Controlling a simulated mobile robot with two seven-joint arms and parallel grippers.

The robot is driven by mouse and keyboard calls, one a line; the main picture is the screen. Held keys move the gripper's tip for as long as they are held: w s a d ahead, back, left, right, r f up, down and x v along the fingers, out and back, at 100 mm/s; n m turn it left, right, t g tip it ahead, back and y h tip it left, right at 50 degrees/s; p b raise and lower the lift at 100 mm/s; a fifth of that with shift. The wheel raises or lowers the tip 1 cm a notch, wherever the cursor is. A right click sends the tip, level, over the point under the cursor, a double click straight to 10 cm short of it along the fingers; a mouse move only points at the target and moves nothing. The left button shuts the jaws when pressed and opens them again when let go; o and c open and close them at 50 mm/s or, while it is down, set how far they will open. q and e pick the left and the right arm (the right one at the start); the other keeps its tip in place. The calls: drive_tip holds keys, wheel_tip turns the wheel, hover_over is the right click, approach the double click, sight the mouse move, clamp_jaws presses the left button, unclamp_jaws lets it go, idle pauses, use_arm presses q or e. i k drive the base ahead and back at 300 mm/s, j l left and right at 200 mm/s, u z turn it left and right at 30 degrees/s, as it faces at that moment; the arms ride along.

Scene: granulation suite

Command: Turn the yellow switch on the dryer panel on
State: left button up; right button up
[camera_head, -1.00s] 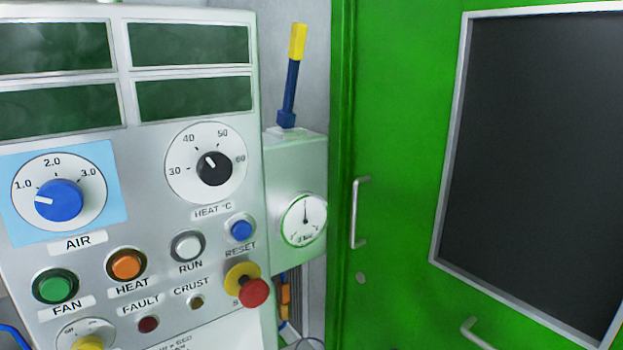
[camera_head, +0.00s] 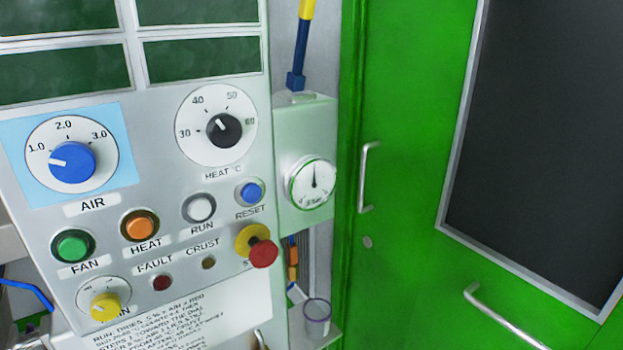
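The dryer panel (camera_head: 165,268) fills the left of the head view. The yellow switch (camera_head: 105,307) is a round knob at the panel's lower left, on a white dial plate below the green FAN button (camera_head: 73,246). The plate's markings are too small to read surely, and its label is partly covered by the knob. I cannot tell which way the knob points. Neither of my grippers is in view.
Close to the switch are the orange HEAT button (camera_head: 140,226), the FAULT lamp (camera_head: 161,283) and an instruction sheet (camera_head: 185,325). A red stop button (camera_head: 263,253) sticks out at right. A blue AIR knob (camera_head: 72,162) is above. A green door (camera_head: 410,60) stands right.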

sight(106, 306)
drive_tip(key=u, duration=1.25)
